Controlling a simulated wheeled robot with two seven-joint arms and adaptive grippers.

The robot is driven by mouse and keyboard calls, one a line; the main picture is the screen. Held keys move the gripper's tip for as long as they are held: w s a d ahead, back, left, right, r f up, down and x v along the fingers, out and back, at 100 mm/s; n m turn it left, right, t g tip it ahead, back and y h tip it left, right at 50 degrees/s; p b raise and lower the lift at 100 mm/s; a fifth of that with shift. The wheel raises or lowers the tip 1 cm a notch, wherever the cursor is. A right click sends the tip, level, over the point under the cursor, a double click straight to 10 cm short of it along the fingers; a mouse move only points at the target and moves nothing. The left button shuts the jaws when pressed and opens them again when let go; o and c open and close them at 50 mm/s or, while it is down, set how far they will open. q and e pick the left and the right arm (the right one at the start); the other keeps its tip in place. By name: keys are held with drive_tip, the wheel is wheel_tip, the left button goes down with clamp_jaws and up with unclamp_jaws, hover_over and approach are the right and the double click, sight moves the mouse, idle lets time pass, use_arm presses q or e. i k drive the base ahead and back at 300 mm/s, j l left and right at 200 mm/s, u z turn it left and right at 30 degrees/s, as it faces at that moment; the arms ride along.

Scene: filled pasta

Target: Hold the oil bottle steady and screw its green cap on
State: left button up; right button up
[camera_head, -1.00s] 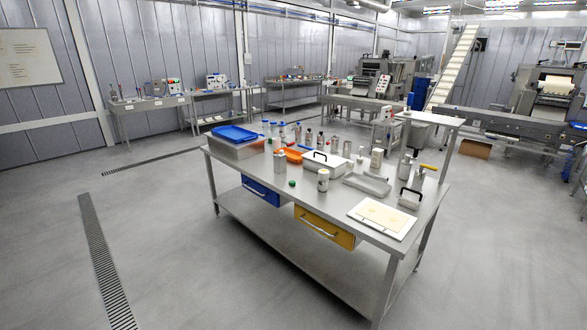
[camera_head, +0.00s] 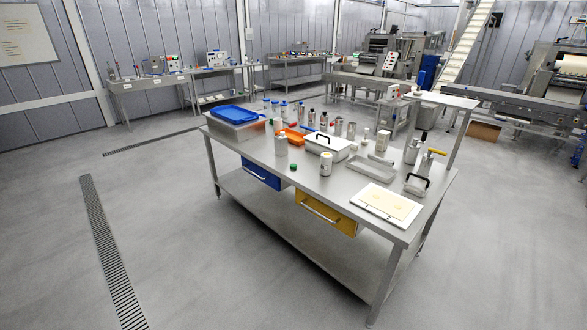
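A small green cap (camera_head: 293,167) lies on the steel table near its front edge. A pale grey bottle (camera_head: 281,146) stands upright just behind and left of it, apart from it. No green cap shows on this bottle; it looks like the oil bottle, but no label can be read at this size. Neither of my grippers is in view.
The steel table (camera_head: 385,219) has a blue drawer (camera_head: 262,174) and a yellow drawer (camera_head: 325,214). A blue-lidded bin (camera_head: 237,131), orange tray (camera_head: 291,138), black-handled white box (camera_head: 323,147), metal tray (camera_head: 369,169) and white board (camera_head: 366,205) stand on it. Floor in front is clear.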

sight(325, 158)
drive_tip(key=i+j+u, duration=0.25)
drive_tip(key=i+j, duration=0.3)
drive_tip(key=i+l+u, duration=0.15)
drive_tip(key=i, duration=0.2)
drive_tip(key=i+l+u, duration=0.15)
drive_tip(key=i, duration=0.15)
